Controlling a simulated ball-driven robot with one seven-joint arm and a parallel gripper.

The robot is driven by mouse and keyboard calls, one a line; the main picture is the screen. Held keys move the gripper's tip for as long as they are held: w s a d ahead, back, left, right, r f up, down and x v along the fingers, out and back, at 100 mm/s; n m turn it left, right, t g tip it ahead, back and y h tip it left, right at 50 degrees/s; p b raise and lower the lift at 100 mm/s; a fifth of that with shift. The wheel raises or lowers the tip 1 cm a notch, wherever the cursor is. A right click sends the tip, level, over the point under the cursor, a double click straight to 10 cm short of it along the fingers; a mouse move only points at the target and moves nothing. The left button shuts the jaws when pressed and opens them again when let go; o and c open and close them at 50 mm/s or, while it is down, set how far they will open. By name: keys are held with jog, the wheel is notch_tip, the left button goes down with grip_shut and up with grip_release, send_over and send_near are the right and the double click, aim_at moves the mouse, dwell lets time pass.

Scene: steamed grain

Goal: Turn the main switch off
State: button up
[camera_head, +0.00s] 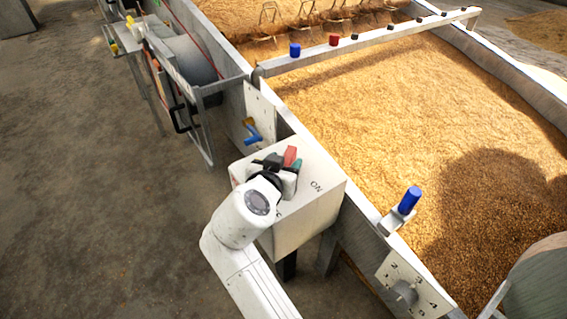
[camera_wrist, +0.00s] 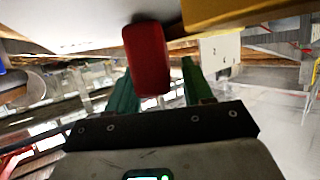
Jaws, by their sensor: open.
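The main switch box (camera_head: 312,215) is a pale box with "ON" printed on its top, right of my gripper. Its red handle (camera_head: 291,156) stands up just beyond my gripper (camera_head: 284,170). Other lettering on the box is mostly hidden by my arm. In the wrist view the red handle (camera_wrist: 148,60) lies between the two green fingers of my gripper (camera_wrist: 156,72), nearer the left finger. The fingers are open, with a gap at the right of the handle. I cannot tell whether the left finger touches it. A yellow part (camera_wrist: 240,12) shows beside the handle's base.
A long trough of grain (camera_head: 400,110) runs behind the box. A blue-handled lever (camera_head: 409,200) and a numbered dial plate (camera_head: 405,285) are on its near wall, right. A blue and yellow valve (camera_head: 251,130) is left of the box.

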jog(key=p+v, duration=0.2)
jog(key=v, duration=0.8)
jog(key=shift+s+a, duration=0.15)
jog(key=shift+s, duration=0.2)
jog(key=shift+c, duration=0.3)
